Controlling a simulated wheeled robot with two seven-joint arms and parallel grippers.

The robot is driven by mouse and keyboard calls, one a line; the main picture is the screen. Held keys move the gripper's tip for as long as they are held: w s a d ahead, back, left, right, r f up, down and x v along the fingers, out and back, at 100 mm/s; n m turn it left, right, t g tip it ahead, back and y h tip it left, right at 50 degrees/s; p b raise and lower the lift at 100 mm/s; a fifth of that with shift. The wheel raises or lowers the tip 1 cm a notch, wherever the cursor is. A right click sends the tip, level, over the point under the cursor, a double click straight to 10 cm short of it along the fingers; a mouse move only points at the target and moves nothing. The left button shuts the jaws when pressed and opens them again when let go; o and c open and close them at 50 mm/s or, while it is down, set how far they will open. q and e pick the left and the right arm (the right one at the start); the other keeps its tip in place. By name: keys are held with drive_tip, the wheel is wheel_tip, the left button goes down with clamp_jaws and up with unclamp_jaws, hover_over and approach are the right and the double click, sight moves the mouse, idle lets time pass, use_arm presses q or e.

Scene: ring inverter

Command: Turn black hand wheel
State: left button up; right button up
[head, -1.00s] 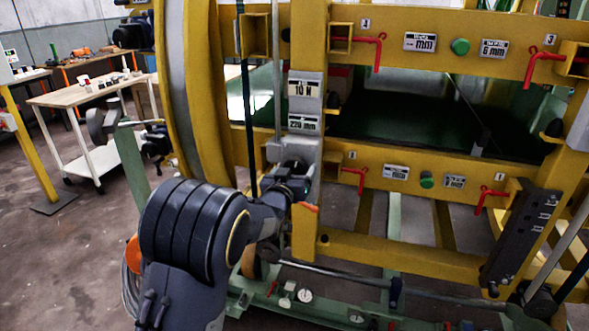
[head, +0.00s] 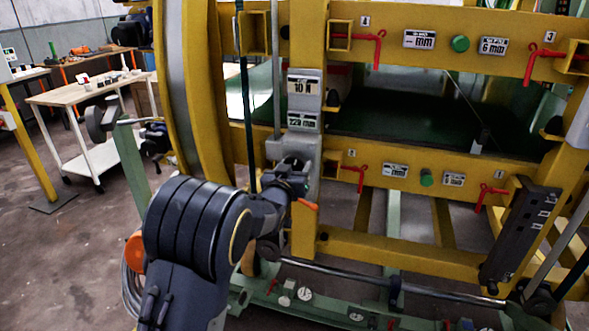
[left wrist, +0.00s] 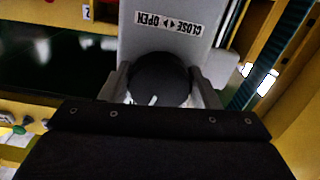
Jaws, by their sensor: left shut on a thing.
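The black hand wheel (left wrist: 160,80) sits on a grey housing (left wrist: 165,30) with a "CLOSE OPEN" label, seen upside down in the left wrist view. My left gripper (left wrist: 162,92) has one finger on each side of the wheel and is shut on it. In the head view my left gripper (head: 294,178) is at the grey housing on the yellow post, below the "10 N" and "220 mm" labels. The wheel is hidden there by my gripper and wrist. My right gripper is in neither view now.
An orange lever (head: 307,205) sticks out close beside my left wrist. Red handles (head: 362,176) sit on the yellow crossbeam (head: 400,155) to the right. A steel rod (head: 380,282) runs low across the frame.

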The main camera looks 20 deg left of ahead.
use_arm(q)
drive_tip(key=shift+f+m+b, duration=0.2)
drive_tip(key=shift+m+b, duration=0.6)
drive_tip(key=shift+b, duration=0.15)
drive_tip(key=m+b, duration=0.2)
drive_tip(key=shift+a+m, duration=0.1)
drive_tip(key=shift+m, duration=0.2)
drive_tip(key=m+b, duration=0.2)
drive_tip(key=m, duration=0.1)
drive_tip(key=shift+b, duration=0.4)
drive_tip(key=shift+a+r+m+b, duration=0.15)
drive_tip(key=shift+m+b, duration=0.7)
drive_tip(key=shift+m, duration=0.95)
drive_tip(key=shift+r, duration=0.1)
drive_tip(key=o, duration=1)
